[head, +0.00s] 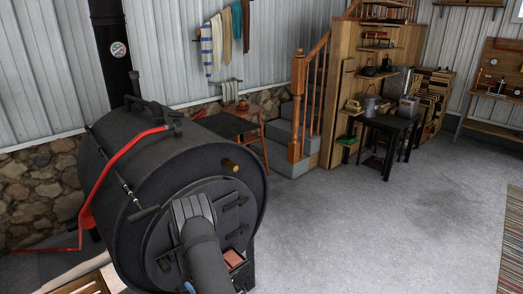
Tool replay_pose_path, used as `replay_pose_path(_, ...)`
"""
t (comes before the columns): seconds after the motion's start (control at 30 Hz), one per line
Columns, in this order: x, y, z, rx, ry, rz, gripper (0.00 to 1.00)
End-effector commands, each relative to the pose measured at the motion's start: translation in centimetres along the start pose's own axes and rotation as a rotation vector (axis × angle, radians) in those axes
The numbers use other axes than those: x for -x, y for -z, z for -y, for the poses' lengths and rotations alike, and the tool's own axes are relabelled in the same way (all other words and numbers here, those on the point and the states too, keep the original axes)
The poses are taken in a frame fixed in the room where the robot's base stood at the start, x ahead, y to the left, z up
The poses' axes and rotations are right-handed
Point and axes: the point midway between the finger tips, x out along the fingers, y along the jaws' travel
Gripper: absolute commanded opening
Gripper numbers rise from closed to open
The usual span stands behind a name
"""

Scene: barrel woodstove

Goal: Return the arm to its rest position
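A dark grey link of my arm (206,254) rises from the bottom edge in front of the round front of the black barrel woodstove (140,150). The arm bends at a wide grey joint (193,208) before the stove door. A small blue part of my arm shows at the bottom edge, left of the link. My gripper and its fingers cannot be made out. The arm hides part of the stove door (232,200), which looks closed.
A red bar (112,165) runs over the stove's left side. A black stovepipe (112,60) stands behind. A wooden knob (231,165) sticks out at the upper right of the stove front. Open concrete floor (380,220) lies to the right. A black table (388,125) stands farther back.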

Motion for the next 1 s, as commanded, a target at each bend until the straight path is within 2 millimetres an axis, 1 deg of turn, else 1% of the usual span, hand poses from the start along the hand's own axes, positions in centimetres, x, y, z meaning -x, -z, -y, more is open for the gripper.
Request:
replay_pose_path(0.6, -12.0, 0.2, -0.1, 0.001, -0.003, -0.005, 0.51)
replay_pose_path(0.8, -14.8, 0.1, -0.1, 0.000, -0.003, -0.003, 0.51)
replay_pose_path(0.9, -15.6, 0.1, -0.1, 0.000, -0.003, -0.003, 0.51)
replay_pose_path(1.0, -16.0, 0.1, -0.1, 0.000, -0.002, -0.002, 0.51)
